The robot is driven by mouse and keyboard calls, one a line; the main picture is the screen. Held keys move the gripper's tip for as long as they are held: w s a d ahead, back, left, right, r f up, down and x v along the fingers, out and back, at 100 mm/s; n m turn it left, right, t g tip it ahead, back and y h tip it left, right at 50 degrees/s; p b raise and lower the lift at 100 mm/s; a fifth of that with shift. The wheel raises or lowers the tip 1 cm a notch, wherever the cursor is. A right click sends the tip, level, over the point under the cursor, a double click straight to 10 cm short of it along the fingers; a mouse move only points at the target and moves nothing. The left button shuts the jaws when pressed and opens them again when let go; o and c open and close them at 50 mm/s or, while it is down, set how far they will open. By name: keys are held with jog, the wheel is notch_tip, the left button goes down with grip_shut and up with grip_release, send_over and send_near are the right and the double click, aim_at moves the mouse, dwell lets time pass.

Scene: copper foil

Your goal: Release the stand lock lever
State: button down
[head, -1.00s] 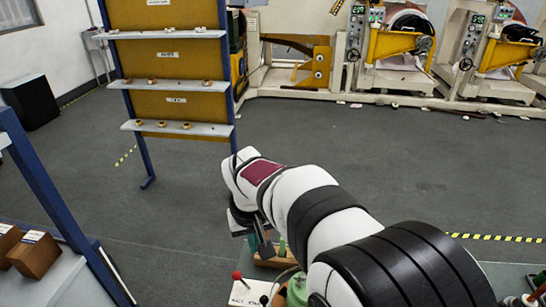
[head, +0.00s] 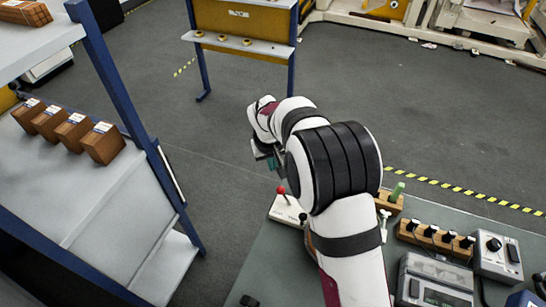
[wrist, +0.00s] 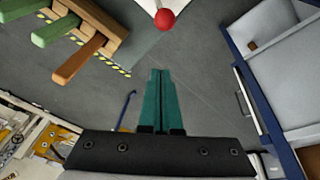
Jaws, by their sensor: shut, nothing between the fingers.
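The lever with a red ball knob (head: 281,190) stands on a white plate (head: 287,215) at the bench's far left corner. I cannot read the plate's label, so I cannot tell whether this is the stand lock lever. My gripper (head: 272,162) is just beyond and slightly left of the knob in the head view, apart from it. In the wrist view the teal fingers (wrist: 160,72) are together and empty. The red knob (wrist: 165,18) shows at the top edge there, ahead of the fingertips. My arm partly covers the bench around the plate.
A wooden rack with green handles (head: 397,190) stands right of my arm; it also shows in the wrist view (wrist: 101,35). Grey instruments (head: 436,280) and a row of black knobs (head: 437,236) fill the bench's right. A blue-framed shelf (head: 140,130) with brown boxes stands left. Open floor lies beyond.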

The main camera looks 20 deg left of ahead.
aim_at(285, 197)
jog(key=s+f, duration=0.1)
jog(key=d+f, duration=0.1)
jog(key=shift+s+d+f, duration=0.3)
jog(key=shift+s, duration=0.05)
jog(key=shift+s+d, duration=0.3)
jog(key=shift+s, duration=0.05)
jog(key=shift+d+r, duration=0.4)
jog(key=shift+d, duration=0.4)
jog(key=shift+d+r, duration=0.15)
jog(key=shift+d, duration=2.2)
jog(key=shift+a, duration=0.1)
